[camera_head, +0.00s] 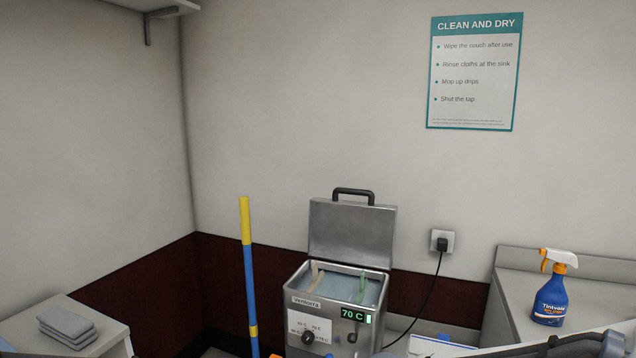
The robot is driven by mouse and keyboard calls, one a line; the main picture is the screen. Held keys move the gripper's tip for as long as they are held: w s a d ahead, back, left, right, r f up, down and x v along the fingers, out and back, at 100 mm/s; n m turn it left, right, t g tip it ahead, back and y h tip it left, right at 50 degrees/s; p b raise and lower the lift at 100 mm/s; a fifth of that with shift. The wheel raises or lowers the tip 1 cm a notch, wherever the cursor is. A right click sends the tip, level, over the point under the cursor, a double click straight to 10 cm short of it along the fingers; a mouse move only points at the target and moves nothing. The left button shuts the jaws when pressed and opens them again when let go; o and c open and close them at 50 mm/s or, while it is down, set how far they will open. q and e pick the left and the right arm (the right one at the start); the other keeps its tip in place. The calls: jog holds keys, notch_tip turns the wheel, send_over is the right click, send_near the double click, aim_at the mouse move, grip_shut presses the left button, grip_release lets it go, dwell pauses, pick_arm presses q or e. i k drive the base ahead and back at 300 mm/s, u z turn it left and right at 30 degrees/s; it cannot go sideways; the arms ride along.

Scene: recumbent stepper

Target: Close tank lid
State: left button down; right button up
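The steel tank (338,328) stands on the floor near the back wall, in the lower middle of the head view. Its lid (350,233) is open, standing up at the tank's back edge and leaning slightly backward. A black handle (353,191) sits on the lid's upper edge. Water (338,286) shows inside the tank, with a cream strip (316,278) and a green strip (362,287) at the opening. The front has a dial, a label and a display reading 70 C. Neither of my grippers can be made out in this view.
A blue and yellow pole (249,285) stands left of the tank. Folded grey cloths (67,327) lie on a left surface. A spray bottle (551,290) stands on the right counter (510,291). A black cord runs to the wall socket (442,240). Space above the tank is clear.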

aim_at(360, 233)
jog(key=u, duration=0.15)
jog(key=i, duration=0.8)
jog(key=z, duration=0.5)
jog(key=i, duration=0.65)
jog(key=z, duration=0.5)
